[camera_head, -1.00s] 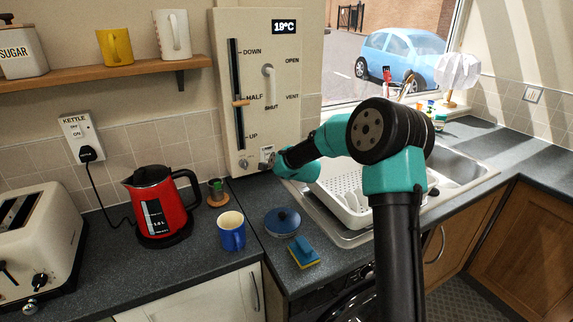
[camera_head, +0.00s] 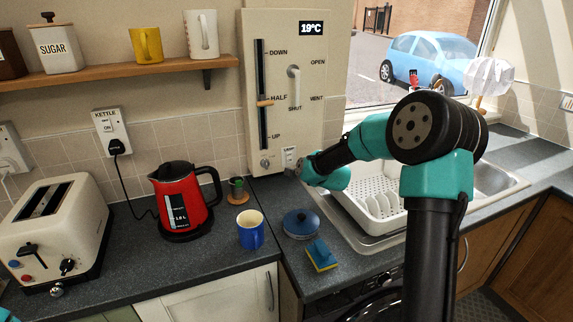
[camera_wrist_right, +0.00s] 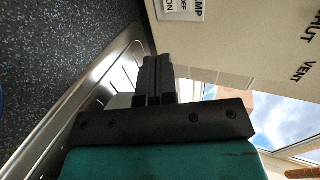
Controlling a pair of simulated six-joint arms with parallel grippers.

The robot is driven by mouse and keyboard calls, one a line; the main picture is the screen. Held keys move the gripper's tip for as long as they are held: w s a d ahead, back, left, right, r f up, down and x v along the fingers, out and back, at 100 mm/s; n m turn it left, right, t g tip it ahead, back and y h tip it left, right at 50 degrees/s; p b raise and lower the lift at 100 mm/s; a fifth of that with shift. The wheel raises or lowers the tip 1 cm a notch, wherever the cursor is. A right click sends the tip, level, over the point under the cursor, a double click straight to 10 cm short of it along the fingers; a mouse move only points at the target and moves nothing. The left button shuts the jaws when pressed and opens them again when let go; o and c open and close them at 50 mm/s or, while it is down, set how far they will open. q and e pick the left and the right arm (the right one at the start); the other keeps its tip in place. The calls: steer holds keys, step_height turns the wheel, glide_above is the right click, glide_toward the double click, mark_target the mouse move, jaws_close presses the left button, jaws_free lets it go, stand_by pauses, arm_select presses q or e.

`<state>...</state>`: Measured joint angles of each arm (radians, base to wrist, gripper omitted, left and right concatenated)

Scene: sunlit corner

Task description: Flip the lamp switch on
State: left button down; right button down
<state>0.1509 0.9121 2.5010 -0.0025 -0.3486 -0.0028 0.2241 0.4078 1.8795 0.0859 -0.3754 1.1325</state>
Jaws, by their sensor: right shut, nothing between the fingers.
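The lamp switch (camera_head: 290,157) is a small plate at the lower right corner of the cream control panel (camera_head: 283,185). In the right wrist view its plate (camera_wrist_right: 182,8), marked LAMP, OFF and ON, is cut by the top edge; its rocker position cannot be told. My right gripper (camera_head: 300,166) is just right of and slightly below the switch. In the right wrist view my right gripper's dark fingers (camera_wrist_right: 157,68) are shut and empty, apart from the plate. A lamp with a white faceted shade (camera_head: 489,76) stands by the window.
A white dish rack (camera_head: 377,205) sits in the sink under my right arm. A blue mug (camera_head: 250,230), red kettle (camera_head: 180,200), blue lidded dish (camera_head: 301,223) and sponge (camera_head: 322,256) stand on the counter. The panel carries a slider (camera_head: 265,103) and a lever (camera_head: 294,85).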

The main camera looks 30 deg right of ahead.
steer(key=shift+f, duration=0.1)
stand_by(0.3)
glide_toward(290, 162)
steer(key=x, duration=0.6)
steer(key=shift+f, duration=0.15)
steer(key=shift+w, duration=0.6)
steer(key=shift+d+f, duration=0.1)
steer(key=shift+w, duration=0.2)
